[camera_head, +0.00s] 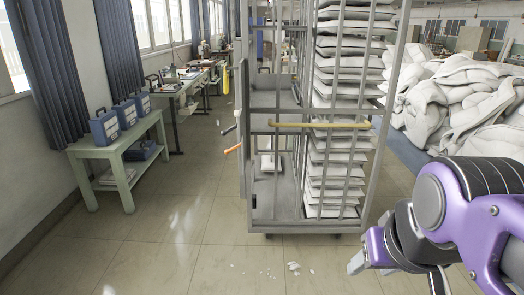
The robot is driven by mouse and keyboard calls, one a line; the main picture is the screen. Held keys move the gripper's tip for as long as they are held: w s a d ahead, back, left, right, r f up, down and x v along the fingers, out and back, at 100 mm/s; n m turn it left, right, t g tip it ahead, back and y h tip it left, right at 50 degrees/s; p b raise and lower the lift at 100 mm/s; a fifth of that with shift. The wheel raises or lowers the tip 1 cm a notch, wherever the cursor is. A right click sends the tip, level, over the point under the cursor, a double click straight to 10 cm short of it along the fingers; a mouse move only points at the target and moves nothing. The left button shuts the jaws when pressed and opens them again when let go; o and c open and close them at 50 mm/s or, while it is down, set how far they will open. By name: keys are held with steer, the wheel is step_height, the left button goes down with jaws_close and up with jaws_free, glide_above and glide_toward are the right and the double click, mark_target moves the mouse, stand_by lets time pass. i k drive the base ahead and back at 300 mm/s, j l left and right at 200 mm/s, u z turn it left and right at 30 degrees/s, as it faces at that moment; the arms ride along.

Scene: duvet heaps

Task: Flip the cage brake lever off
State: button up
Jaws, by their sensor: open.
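A tall grey wire cage (277,225) on castors stands in the middle of the camera_head view. An orange-tipped lever (233,148) sticks out to the left from the cage's left side, tilted slightly. A second lever with a pale grip (229,129) sticks out just above it. I cannot tell for certain which one is the brake lever. My gripper (397,271) is at the lower right, in front and to the right of the cage, far from both levers. It is open, and nothing shows between its fingers, which are partly cut off by the frame.
Folded white duvets (335,175) are stacked in the cage's right half, behind a yellow bar (318,125). A duvet heap (465,95) lies at right. A green table (120,155) with blue cases stands at left. The floor between is open, with small white scraps (293,266).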

mark_target(226, 152)
steer(key=i+j+z, duration=0.3)
steer(key=j, duration=1.25)
steer(key=j+z, duration=0.3)
steer(key=j, duration=1.2)
steer(key=k+j+z, duration=0.15)
steer(key=j+z, duration=0.15)
steer(key=j, duration=1.25)
steer(key=i+j+u, duration=0.2)
steer(key=i, duration=0.4)
steer(key=l, duration=0.1)
